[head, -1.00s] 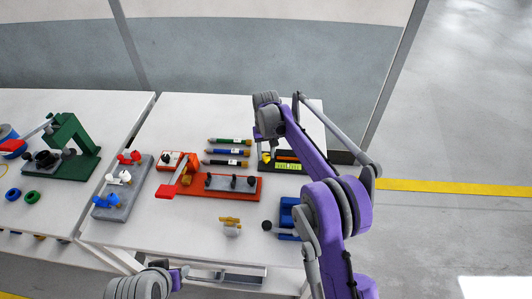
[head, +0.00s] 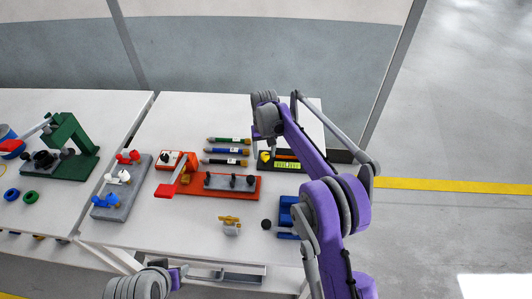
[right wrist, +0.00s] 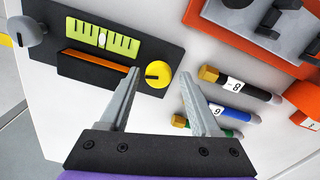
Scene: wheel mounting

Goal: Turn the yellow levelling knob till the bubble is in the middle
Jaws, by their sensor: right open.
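The yellow knob (right wrist: 158,74) sits at the end of a black levelling base (right wrist: 150,48), with a dark mark on its face. In the right wrist view my right gripper (right wrist: 159,73) is open, with one fingertip on each side of the knob; I cannot tell whether either touches it. The yellow-green vial (right wrist: 122,46) has black tick marks, and its pale bubble (right wrist: 102,39) looks near the middle. In the head view the knob (head: 264,156) shows just below my right gripper. Only part of my left arm shows, at the bottom; its gripper is not visible.
Several capped, marker-like cylinders (right wrist: 236,87) lie close beside the right finger. A red-orange fixture (head: 235,185) stands left of the base. A blue block (head: 287,212) and a small brass-coloured part (head: 230,223) are nearer. The white table (head: 180,228) has clear room at front left.

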